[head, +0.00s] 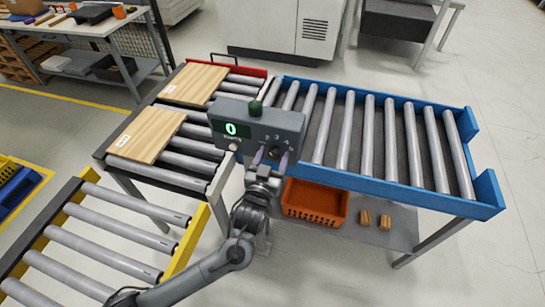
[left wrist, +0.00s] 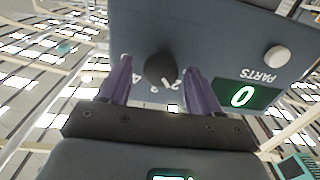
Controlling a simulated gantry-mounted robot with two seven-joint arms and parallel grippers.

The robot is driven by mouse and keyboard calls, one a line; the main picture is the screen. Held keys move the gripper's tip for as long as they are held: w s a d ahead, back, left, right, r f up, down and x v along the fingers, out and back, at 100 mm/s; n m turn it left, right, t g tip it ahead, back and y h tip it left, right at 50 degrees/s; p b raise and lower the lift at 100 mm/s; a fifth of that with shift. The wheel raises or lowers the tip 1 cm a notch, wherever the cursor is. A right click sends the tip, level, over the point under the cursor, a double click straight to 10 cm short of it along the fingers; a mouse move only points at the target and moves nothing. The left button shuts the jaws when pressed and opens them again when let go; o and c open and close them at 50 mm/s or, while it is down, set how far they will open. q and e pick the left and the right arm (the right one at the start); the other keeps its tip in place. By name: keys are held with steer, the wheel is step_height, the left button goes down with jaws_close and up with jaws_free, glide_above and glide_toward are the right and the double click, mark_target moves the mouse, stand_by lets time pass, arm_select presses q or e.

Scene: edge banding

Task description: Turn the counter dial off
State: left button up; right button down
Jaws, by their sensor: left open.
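The grey counter box (head: 290,121) stands at the near edge of the roller tables, with a green display (head: 231,129) reading 0. In the left wrist view its dark round dial (left wrist: 161,69) shows upside down, with small white numerals partly visible beside it. A white button (left wrist: 276,57) sits near the word PARTS. My left gripper (head: 270,157) is open in front of the box face. Its two purple fingers stand on either side of the dial, with visible gaps; I cannot tell whether they reach past its front. My right gripper is not in view.
Wooden boards (head: 147,135) lie on the rollers left of the box. A blue-railed roller conveyor (head: 400,185) extends right. An orange crate (head: 314,202) and wood blocks (head: 366,218) sit on the shelf below. A yellow-railed conveyor (head: 193,232) is at the lower left.

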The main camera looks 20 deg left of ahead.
arm_select(q)
steer(key=c, duration=1)
steer(key=n, duration=0.3)
steer(key=shift+a+n, duration=0.1)
steer(key=shift+n, duration=0.3)
steer(key=shift+f+n, duration=0.1)
steer(key=shift+n, duration=2)
steer(key=o, duration=1)
